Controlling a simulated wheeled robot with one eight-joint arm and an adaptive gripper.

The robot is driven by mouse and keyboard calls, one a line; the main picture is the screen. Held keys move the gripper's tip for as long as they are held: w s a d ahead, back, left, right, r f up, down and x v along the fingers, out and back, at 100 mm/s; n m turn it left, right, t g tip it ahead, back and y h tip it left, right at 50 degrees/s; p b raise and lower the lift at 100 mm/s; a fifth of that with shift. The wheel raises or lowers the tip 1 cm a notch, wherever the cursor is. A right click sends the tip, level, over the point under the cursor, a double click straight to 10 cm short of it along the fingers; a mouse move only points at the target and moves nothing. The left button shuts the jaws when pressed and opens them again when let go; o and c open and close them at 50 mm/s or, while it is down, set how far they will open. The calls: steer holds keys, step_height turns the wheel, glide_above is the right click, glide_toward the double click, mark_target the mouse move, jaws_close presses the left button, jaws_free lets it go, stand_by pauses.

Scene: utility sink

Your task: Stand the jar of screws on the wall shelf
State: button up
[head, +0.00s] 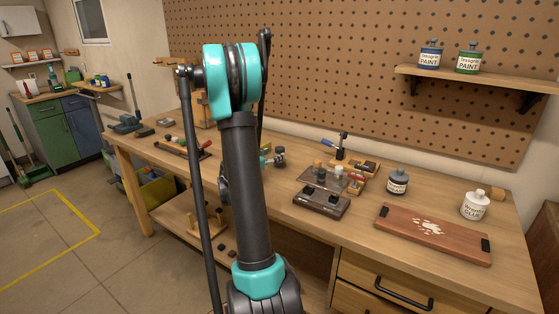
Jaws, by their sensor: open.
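The wall shelf (487,80) is a wooden board on dark brackets on the pegboard at the upper right. A small jar with a dark label and grey lid (397,182) stands upright on the workbench (365,228); I cannot read its label or see screws, so I cannot tell whether it is the jar of screws. My gripper (279,157) shows only in small part past my arm, over the bench left of that jar and well apart from it. It is open; most of it is hidden behind my arm, and I see nothing held.
Blue (430,54) and green (468,57) paint containers stand on the shelf's left half; its right part is clear. A glue bottle (475,205), a wooden board with dark ends (433,233), a dark block (321,201) and a cluttered tray (335,179) crowd the bench.

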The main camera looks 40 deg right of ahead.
mark_target(277, 151)
steer(key=shift+r+x, duration=0.2)
steer(key=shift+x, duration=3)
steer(key=shift+w, duration=0.1)
steer(key=shift+c, duration=0.6)
jaws_close()
